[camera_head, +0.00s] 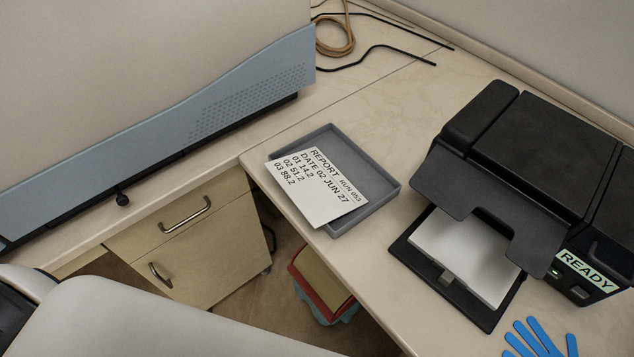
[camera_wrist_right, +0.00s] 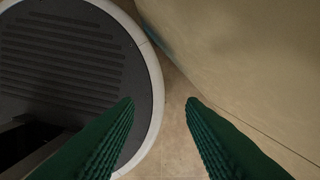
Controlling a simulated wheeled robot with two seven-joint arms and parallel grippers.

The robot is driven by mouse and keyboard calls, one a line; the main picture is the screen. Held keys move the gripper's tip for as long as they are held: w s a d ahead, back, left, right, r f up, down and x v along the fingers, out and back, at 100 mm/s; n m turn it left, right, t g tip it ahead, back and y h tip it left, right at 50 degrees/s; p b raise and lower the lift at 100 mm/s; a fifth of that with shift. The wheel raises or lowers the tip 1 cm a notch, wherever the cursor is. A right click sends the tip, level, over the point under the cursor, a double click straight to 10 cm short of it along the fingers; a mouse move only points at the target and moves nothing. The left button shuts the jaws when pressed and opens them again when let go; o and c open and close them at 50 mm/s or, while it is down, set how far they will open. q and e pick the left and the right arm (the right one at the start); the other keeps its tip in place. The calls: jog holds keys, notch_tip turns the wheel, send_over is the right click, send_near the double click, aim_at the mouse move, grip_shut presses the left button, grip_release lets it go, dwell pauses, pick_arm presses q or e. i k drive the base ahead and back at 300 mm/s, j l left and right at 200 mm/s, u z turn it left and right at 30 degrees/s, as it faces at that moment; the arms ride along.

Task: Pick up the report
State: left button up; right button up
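The report (camera_head: 314,183) is a white printed sheet headed REPORT, with a date and several numbered lines. It lies tilted in a shallow grey tray (camera_head: 375,168), and its near left edge sticks out over the tray wall and the counter edge. My right gripper (camera_wrist_right: 160,101) shows in the right wrist view as two green ridged fingers, spread apart with nothing between them. It is over the floor, away from the report. My left gripper is not in view.
A black printer (camera_head: 530,150) with a READY label stands right of the tray, with white paper (camera_head: 465,255) in front. A blue glove (camera_head: 540,340) lies near it. A large spectrometer (camera_head: 240,100) stands at left. Drawers (camera_head: 190,235) and a stack (camera_head: 320,285) are below the counter.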

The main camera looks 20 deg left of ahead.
aim_at(320, 192)
jog(key=k+j+z, duration=0.25)
jog(key=k, duration=0.2)
jog(key=k+z, duration=0.2)
jog(key=k, duration=0.25)
